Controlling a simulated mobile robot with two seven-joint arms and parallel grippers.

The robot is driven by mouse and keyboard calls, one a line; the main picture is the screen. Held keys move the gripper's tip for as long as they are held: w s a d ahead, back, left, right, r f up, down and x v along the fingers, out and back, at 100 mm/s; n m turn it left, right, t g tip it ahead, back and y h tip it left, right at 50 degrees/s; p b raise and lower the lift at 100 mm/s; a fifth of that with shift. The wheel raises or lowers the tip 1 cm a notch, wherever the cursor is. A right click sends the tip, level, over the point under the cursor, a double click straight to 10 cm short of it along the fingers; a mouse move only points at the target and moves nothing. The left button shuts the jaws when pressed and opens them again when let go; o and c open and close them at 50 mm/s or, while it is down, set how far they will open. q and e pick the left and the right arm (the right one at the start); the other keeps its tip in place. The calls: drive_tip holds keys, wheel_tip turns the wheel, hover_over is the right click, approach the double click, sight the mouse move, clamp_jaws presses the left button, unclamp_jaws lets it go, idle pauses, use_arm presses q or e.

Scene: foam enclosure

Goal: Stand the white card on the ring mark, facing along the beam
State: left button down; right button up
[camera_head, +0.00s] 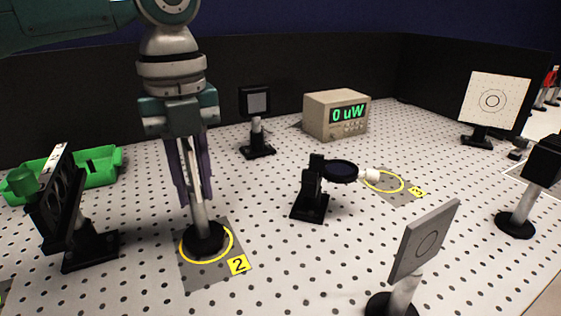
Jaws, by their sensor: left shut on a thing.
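My left gripper (194,196) points down and is shut on a pale metal post (200,221) with a round black base. The base sits inside the yellow ring mark labelled 2 (231,240), and the post looks about upright. The fingers hide the upper part, so I cannot tell what it carries. A white card (481,87) with a printed circle target stands on a black base at the back right. A grey card (415,258) with a circle on its face stands on a post at the front right. My right gripper is not in view.
A black lens mount (312,190) stands right of my gripper, near another yellow ring (398,189). A black multi-hole holder (70,216) and green bin (103,165) stand at left. A meter reading 0 uW (322,118) and dark-framed square (256,100) stand behind.

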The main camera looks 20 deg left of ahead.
use_arm(q)
drive_tip(key=shift+f, duration=0.5)
drive_tip(key=c, duration=0.7)
unclamp_jaws()
drive_tip(key=shift+c, duration=0.2)
wheel_tip(320, 180, up, 12)
drive_tip(key=shift+r+p, duration=0.1)
drive_tip(key=shift+p, duration=0.4)
